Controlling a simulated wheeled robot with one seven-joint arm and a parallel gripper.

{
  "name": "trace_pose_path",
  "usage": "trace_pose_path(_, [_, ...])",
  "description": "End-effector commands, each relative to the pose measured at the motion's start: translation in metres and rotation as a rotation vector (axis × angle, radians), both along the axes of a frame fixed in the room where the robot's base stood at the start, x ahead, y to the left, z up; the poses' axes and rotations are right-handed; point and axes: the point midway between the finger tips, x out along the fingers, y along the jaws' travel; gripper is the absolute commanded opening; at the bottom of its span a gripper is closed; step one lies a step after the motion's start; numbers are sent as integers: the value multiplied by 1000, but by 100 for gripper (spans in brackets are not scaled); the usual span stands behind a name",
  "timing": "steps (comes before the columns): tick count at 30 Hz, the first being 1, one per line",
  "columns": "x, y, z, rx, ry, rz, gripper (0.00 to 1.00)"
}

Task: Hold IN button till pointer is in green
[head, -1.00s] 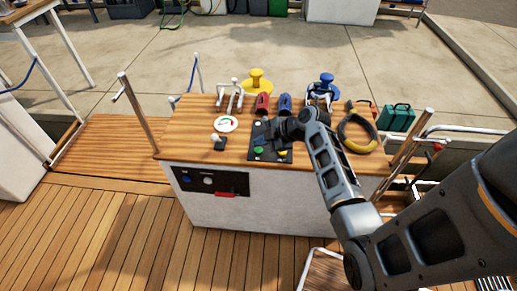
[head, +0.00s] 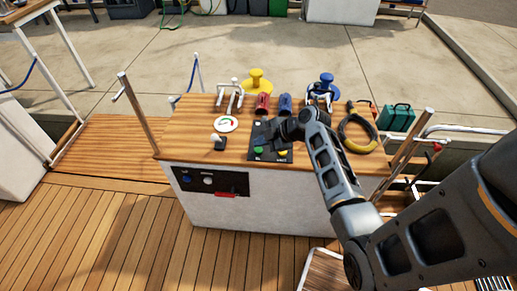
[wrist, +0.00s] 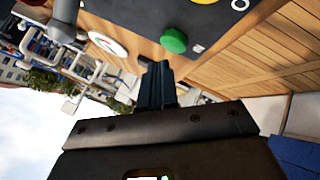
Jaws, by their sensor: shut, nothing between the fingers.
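A black button panel (head: 270,158) lies on the wooden console top. It has a green button (head: 258,150) at the left and a yellow button (head: 283,152) at the right, with small white labels I cannot read surely. A round white gauge (head: 226,124) with green and red marks sits left of the panel; its pointer is too small to read. My gripper (head: 268,138) is shut and empty, over the panel behind the green button. In the wrist view the fingers (wrist: 158,72) point toward the panel, with the green button (wrist: 174,40) just beyond them, apart.
A small white-knobbed lever (head: 218,141) stands left of the panel. Red (head: 263,103) and blue (head: 285,103) handles stand behind it. A dark switch panel (head: 209,181) is on the console front. The console's left top is clear.

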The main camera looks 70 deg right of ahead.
Motion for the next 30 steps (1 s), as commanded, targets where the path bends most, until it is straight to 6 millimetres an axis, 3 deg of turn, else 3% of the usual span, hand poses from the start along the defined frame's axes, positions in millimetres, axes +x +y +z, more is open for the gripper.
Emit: trace_pose_path(30, [0, 0, -11, 0, 0, 0, 0])
